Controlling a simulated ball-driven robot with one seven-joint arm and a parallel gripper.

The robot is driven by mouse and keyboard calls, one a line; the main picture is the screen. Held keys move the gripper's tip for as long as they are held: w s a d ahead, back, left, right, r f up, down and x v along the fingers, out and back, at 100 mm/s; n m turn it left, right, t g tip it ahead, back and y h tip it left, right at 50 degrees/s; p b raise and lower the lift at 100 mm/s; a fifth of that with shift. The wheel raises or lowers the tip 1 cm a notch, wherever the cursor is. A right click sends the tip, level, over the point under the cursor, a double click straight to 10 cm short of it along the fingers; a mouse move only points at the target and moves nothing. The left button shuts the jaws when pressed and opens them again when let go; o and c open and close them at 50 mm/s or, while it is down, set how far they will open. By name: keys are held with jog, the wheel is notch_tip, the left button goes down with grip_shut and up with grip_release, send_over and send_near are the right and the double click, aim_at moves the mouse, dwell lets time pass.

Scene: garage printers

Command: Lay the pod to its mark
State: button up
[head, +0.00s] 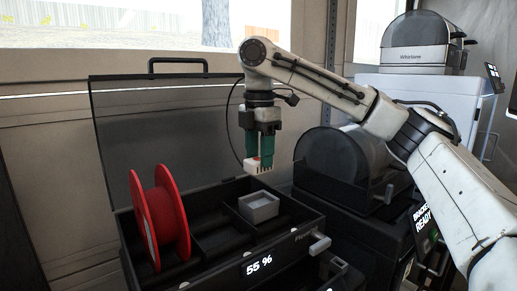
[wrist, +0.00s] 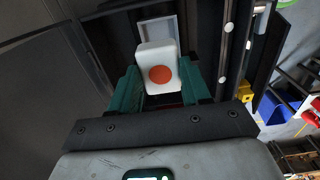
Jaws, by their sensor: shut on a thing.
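My gripper (head: 259,160) is shut on a white pod (head: 252,167) and holds it in the air above the open black box (head: 222,271). In the wrist view the pod (wrist: 152,55) is a white rounded block with an orange round spot, between the teal fingers of my gripper (wrist: 160,90). A small grey open tray (head: 259,214) lies inside the box, below and apart from the pod. It also shows partly behind the pod in the wrist view (wrist: 178,26). I cannot make out a separate mark.
A red spool (head: 160,215) stands in the box's left part. The raised dark lid (head: 160,125) is behind. Dividers cross the box, and a "55 %" display (head: 259,267) is on its front. A dark printer (head: 340,165) stands close at the right.

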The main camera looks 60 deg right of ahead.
aim_at(259, 173)
jog(key=shift+f+b, duration=1)
jog(key=shift+f, duration=2.9)
jog(key=shift+f+p, duration=0.25)
jog(key=shift+p, duration=0.1)
jog(key=shift+p, duration=0.9)
jog(key=shift+f, duration=0.25)
jog(key=o, duration=1.1)
